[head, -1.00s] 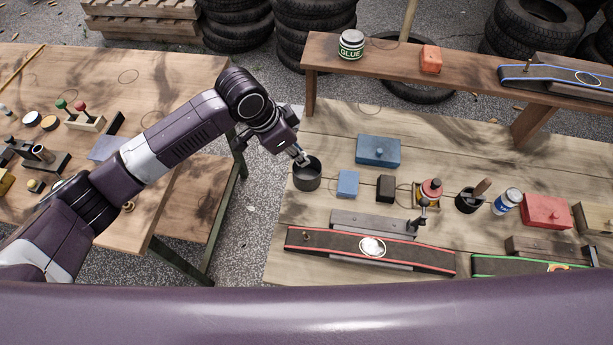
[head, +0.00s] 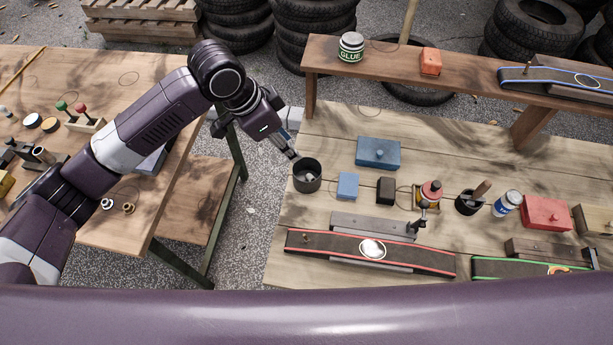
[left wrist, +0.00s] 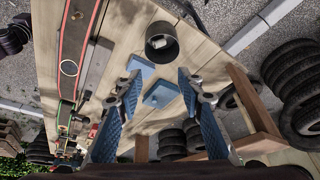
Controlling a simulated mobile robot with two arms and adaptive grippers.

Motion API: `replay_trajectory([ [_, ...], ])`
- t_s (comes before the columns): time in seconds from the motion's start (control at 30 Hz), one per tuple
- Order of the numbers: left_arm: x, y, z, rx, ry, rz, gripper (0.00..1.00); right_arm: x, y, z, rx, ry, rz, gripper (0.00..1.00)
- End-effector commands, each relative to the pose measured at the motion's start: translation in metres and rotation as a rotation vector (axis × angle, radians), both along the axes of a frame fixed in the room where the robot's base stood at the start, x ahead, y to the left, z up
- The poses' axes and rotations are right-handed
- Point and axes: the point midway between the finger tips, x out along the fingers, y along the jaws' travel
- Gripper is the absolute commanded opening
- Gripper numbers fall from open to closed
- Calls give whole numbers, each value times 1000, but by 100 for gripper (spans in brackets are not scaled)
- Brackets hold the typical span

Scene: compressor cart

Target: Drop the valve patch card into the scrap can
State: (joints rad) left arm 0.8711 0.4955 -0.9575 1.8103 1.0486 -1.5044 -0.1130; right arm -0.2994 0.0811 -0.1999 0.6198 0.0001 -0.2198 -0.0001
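The scrap can (head: 306,184) is a dark open cylinder at the left end of the right-hand workbench. A small pale piece (head: 309,177) lies inside it, and I cannot make out whether it is the valve patch card. The can (left wrist: 174,55) and the pale piece (left wrist: 158,42) also show in the left wrist view. My left gripper (head: 291,155) is just above and beyond the can's rim at its upper left. In the left wrist view the gripper (left wrist: 160,80) has its blue-padded fingers spread wide with nothing between them. My right gripper is not in view.
A light blue block (head: 347,186), a dark block (head: 385,190) and a blue box (head: 378,152) stand right of the can. A red-edged belt strip (head: 335,245) lies in front. A raised shelf (head: 470,68) with a glue jar (head: 351,45) runs along the back.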

Motion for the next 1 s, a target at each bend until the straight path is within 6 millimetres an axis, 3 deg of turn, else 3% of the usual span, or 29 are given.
replay_trajectory([
  [0.2,-5,13,35,0,-1,0,35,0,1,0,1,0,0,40],
  [0.37,-8,17,45,1,0,0,35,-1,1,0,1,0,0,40],
  [0.87,-8,17,45,-2,1,1,35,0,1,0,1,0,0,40],
  [1.0,7,13,28,-44,8,62,35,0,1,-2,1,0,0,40],
])
